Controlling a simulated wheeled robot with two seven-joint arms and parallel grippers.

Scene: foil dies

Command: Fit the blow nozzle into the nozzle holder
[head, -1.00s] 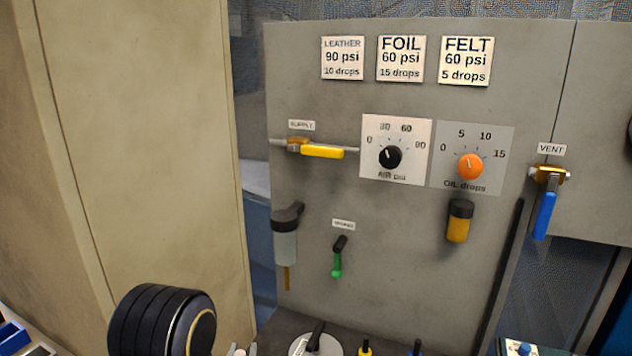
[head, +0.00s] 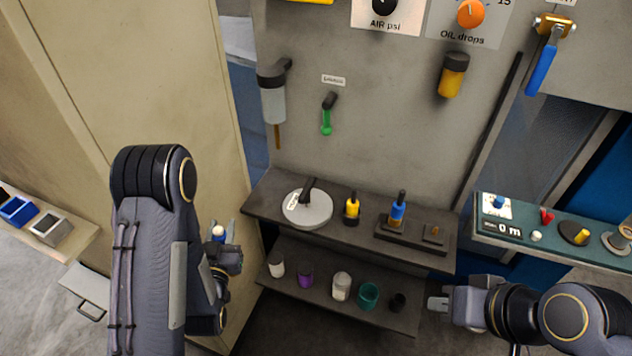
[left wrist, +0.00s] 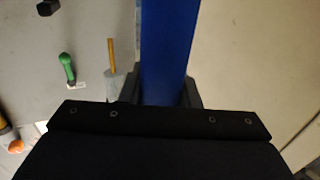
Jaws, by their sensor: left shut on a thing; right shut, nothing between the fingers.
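My left gripper (head: 222,243) is shut on a blue thing, probably the blow nozzle. In the left wrist view the held blue body (left wrist: 168,45) runs up between the dark fingers; its far end is out of the picture. My right gripper (head: 438,304) is shut and empty, right of the lower shelf. A dark block (head: 420,240) on the upper shelf has a blue, dark-topped piece (head: 397,212) standing in it. I cannot tell which part is the nozzle holder.
The upper shelf (head: 262,205) also bears a grey disc (head: 318,213) and a yellow bottle (head: 351,210). The lower shelf (head: 320,308) holds several cups. A green ledge (head: 490,232) is at right, small bins (head: 48,228) at left. A grey panel (head: 390,140) rises behind.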

